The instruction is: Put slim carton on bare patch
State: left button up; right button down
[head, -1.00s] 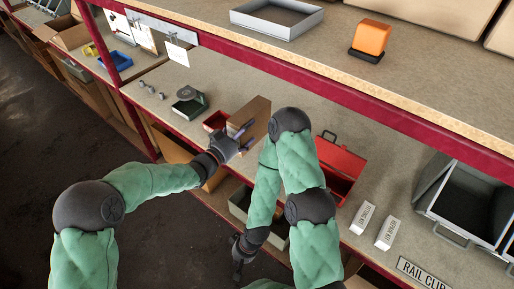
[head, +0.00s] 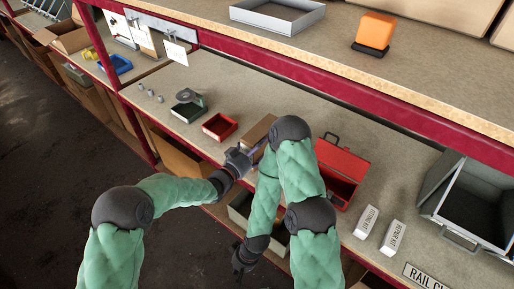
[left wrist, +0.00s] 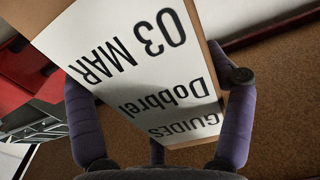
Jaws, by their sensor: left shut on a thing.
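The slim carton (head: 258,130) is a brown cardboard box, partly hidden behind my right arm in the head view. In the left wrist view its white label (left wrist: 140,60) reads "03 MAR Dobbrel GUIDES" upside down. My left gripper (head: 243,158) is shut on the carton, with one finger on each side of it. I cannot tell whether the carton touches the worktop. Bare worktop (head: 275,98) lies behind the carton; no marked patch shows. My right gripper (head: 243,260) hangs low in front of the bench, and its fingers are too small and dark to read.
A red tray (head: 219,127) and a green tray with a grey roll (head: 188,108) stand left of the carton. An open red toolbox (head: 340,172) stands to its right, then two white boxes (head: 379,229) and a grey bin (head: 470,205). An upper shelf (head: 345,55) overhangs the back.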

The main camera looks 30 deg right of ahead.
pick_arm(q)
jog(key=shift+r, duration=0.1)
jog(key=o, duration=1.4)
jog(key=shift+f, duration=0.25)
jog(key=shift+r, duration=0.1)
jog(key=shift+a+r, duration=0.1)
jog(key=shift+a, duration=0.15)
jog(key=p+v, duration=0.2)
jog(key=v, duration=0.9)
jog(key=shift+s+a+p, duration=0.2)
jog(key=shift+a+p, duration=0.1)
jog(key=shift+p, duration=0.05)
